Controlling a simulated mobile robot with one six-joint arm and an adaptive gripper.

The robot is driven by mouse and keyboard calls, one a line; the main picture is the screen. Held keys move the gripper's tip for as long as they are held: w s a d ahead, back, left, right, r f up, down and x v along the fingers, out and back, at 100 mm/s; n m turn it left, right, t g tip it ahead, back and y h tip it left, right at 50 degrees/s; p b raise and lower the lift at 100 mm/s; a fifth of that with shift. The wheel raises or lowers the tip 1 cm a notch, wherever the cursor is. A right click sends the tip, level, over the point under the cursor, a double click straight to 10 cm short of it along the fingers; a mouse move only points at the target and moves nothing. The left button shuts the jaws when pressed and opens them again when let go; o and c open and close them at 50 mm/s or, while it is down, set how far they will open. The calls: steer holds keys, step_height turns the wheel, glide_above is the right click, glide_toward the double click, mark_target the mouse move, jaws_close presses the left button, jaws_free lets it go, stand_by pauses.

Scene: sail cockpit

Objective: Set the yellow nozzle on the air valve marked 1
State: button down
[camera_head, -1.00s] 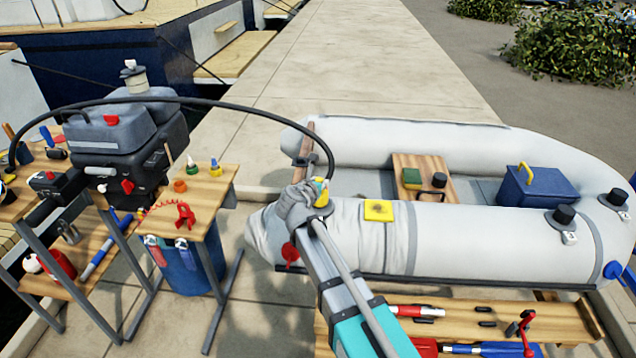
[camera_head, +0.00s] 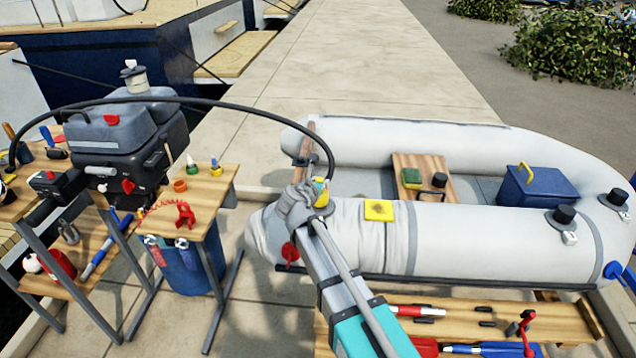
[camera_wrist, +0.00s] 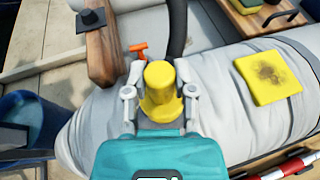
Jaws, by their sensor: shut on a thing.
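The yellow nozzle (camera_wrist: 160,88) is upright between the fingers of my gripper (camera_wrist: 160,98) in the wrist view. My gripper is shut on it. In the head view, my gripper (camera_head: 318,193) and a little of the nozzle's yellow show at the left end of the grey inflatable boat (camera_head: 460,232). A black hose runs from there over to the left. The nozzle's lower end and what lies beneath it are hidden. Two black-capped fittings (camera_head: 564,215) with white tags are on the boat's right part; their marks are too small to read.
A yellow sponge (camera_head: 379,210) lies on the tube just right of my gripper. A wooden board (camera_wrist: 103,45) stands to its left in the wrist view. A tool bench (camera_head: 460,330) is in front of the boat. A small table (camera_head: 205,205) stands left.

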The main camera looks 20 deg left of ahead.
steer(key=shift+f+b, duration=0.6)
steer(key=c, duration=0.7)
jaws_free()
steer(key=shift+r, duration=0.1)
steer(key=shift+p+v, duration=1.95)
steer(key=shift+v, duration=3.5)
